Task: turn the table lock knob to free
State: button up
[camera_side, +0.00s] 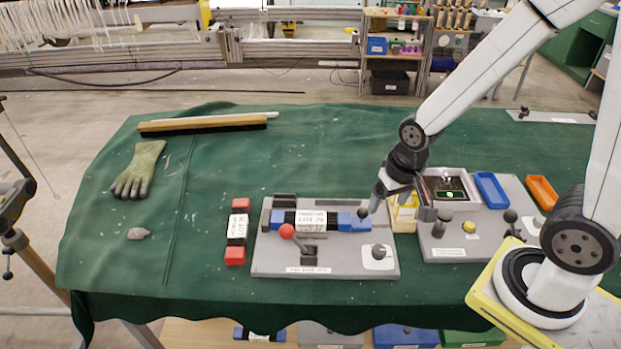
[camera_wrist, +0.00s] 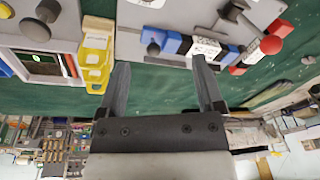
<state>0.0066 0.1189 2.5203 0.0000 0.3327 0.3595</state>
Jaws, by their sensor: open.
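A dark knob (camera_side: 379,251) on a white plate stands at the front right of the grey left-hand fixture (camera_side: 340,269). It looks like the table lock knob, but I cannot read its marking or tell its setting. My gripper (camera_side: 404,204) is open and empty, pointing down above the gap between the two fixtures. It is behind and to the right of the knob, apart from it. The wrist view shows its spread fingers (camera_wrist: 160,66).
A red-ball lever (camera_side: 287,232) and a blue-ended block (camera_side: 340,221) sit on the left fixture. Yellow pieces (camera_side: 404,213) stand beneath my gripper. The right fixture (camera_side: 455,246) carries a small screen and upright dark knobs.

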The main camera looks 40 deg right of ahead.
aim_at(379, 250)
jog(key=shift+d+f+m+g, duration=0.1)
jog(key=shift+f+m+g, duration=0.25)
jog(key=shift+f+m, duration=1.25)
jog(key=shift+d+f+m+g, duration=0.1)
jog(key=shift+f+m+g, duration=0.2)
jog(key=shift+f+m, duration=1.3)
jog(key=shift+d+f+m+g, duration=0.1)
jog(key=shift+f+m+g, duration=0.35)
jog(key=shift+m, duration=2.15)
jog(key=shift+f, duration=0.25)
jog(key=shift+f, duration=3.7)
grip_shut()
